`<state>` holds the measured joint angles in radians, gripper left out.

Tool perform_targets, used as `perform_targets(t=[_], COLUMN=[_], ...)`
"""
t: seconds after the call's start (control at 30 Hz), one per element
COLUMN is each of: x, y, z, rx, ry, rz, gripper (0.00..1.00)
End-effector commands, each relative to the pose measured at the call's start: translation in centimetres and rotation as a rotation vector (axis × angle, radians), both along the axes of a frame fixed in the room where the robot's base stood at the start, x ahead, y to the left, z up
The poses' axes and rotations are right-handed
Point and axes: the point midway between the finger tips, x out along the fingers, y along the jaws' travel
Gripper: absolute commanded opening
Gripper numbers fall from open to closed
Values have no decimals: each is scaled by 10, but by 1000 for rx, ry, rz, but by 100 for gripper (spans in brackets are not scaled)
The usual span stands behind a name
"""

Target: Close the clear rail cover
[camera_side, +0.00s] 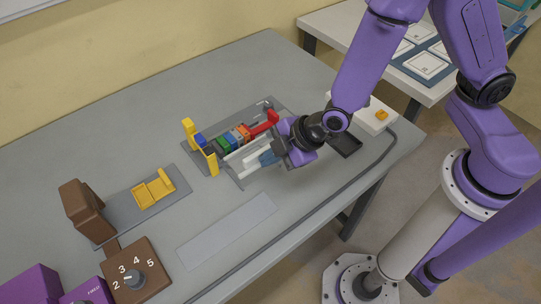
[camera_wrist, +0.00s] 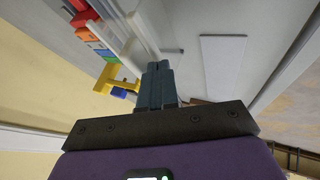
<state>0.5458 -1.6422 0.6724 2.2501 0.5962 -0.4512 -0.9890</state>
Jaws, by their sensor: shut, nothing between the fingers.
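The clear rail cover (camera_side: 240,163) shows as a pale, see-through strip along the front side of the rail; the coloured blocks (camera_side: 237,137) on the rail are bare from above. In the wrist view the cover (camera_wrist: 133,38) runs as a pale strip beside the blocks (camera_wrist: 92,35). My gripper (camera_side: 262,158) is at the cover's right part, fingers shut with nothing between them. In the wrist view the shut fingers (camera_wrist: 159,68) are close to the cover's edge; I cannot tell whether they touch it. My wrist hides the cover's right end in the side view.
Yellow brackets (camera_side: 211,161) stand at the rail's left end and a red part (camera_side: 264,123) at its right. A flat grey strip (camera_side: 228,230) lies in front. A cable (camera_side: 300,228) runs along the front edge.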

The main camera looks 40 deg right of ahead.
Motion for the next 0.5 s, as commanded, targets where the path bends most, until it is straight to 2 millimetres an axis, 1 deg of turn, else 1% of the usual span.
perform_targets(t=[0.13,0.23,0.37,0.5], x=[1,9,30,54], y=[0,1,1,1], z=[0,0,0,0], rx=[0,3,3,5], ry=[0,-1,-1,-3], rz=[-1,-4,-5,-6], gripper=[0,0,0,0])
